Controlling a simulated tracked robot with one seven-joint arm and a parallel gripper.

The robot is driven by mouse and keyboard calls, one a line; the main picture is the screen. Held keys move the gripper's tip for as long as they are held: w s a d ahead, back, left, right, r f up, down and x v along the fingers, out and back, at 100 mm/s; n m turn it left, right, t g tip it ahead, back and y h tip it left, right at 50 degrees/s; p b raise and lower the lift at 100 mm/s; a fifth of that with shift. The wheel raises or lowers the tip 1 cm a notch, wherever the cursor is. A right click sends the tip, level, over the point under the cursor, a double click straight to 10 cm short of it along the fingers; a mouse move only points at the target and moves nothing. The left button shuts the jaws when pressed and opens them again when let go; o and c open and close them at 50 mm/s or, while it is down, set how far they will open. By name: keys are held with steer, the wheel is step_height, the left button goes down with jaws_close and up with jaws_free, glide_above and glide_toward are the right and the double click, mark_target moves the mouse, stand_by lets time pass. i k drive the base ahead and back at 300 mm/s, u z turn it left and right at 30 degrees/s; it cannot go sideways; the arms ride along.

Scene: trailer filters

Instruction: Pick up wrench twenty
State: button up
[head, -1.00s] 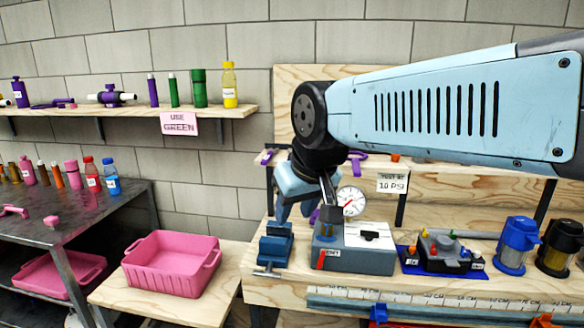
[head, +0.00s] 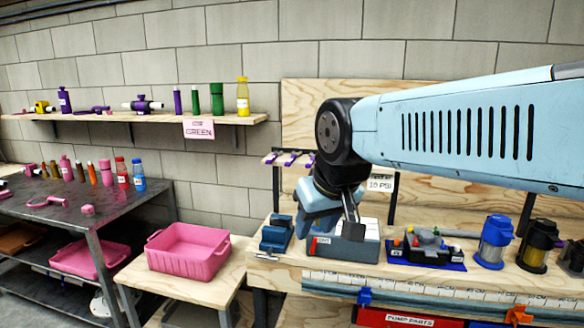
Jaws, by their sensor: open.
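Several wrench-like tools show, but I cannot read a number on any of them. Three purple-handled tools (head: 290,159) sit side by side on a small wooden ledge at the back of the bench, left of my arm. A purple tool (head: 93,111) lies on the wall shelf, and a pink tool (head: 48,202) lies on the dark metal table. My gripper (head: 351,220) is open and points down in front of the grey gauge box (head: 355,247). It is apart from all these tools, and my arm hides part of the ledge.
A pink bin (head: 188,252) stands on a low wooden table. A blue vise (head: 277,234), a parts fixture (head: 425,245) on a blue mat, and blue and black canisters (head: 494,240) crowd the bench. A red drawer labelled pump parts (head: 400,318) is below.

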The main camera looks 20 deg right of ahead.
mark_target(308, 165)
steer(key=z, duration=0.2)
steer(key=i, duration=0.85)
steer(key=u, duration=0.1)
